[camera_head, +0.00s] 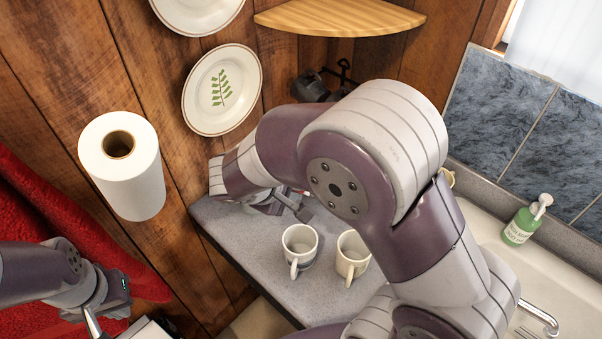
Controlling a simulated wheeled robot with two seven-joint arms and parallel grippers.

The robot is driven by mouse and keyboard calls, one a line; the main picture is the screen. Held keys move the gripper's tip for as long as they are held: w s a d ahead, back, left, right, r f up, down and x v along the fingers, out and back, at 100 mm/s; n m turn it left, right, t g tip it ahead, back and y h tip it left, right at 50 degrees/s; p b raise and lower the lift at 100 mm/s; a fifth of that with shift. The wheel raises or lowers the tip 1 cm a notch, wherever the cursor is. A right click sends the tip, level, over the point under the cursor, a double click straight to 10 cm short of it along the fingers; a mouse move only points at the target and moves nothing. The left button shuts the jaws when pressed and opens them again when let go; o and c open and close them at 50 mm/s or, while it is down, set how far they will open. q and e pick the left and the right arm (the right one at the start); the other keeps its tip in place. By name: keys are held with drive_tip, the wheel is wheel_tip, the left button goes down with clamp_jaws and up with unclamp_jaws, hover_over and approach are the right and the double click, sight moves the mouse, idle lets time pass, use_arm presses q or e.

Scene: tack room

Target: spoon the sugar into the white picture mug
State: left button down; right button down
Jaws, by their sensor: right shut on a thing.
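Two mugs stand upright on the grey counter (262,262). The left one is a white mug (300,258) with a grey-blue picture low on its side. The right one is a cream mug (346,262) with a picture partly hidden by my arm. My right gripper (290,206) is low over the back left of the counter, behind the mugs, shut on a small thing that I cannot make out. My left gripper (108,306) is at the lower left, away from the mugs; its jaws are unclear. I cannot make out the sugar or a spoon.
My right arm covers much of the counter. A paper towel roll (135,185) and a leaf plate (208,92) are at the wooden wall. A red cloth (45,215) hangs at left. A green soap bottle (521,225) stands by the sink (575,285) at right.

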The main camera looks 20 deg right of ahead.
drive_tip(key=s+a+f+p, duration=0.1)
drive_tip(key=s+a+f, duration=0.1)
drive_tip(key=s+a, duration=0.4)
drive_tip(key=shift+s+p, duration=0.2)
drive_tip(key=shift+p, duration=0.1)
drive_tip(key=shift+r, duration=0.1)
drive_tip(key=y+p, duration=0.1)
drive_tip(key=d+r+g+y+p, duration=0.1)
drive_tip(key=p, duration=0.1)
drive_tip(key=shift+w+d, duration=0.25)
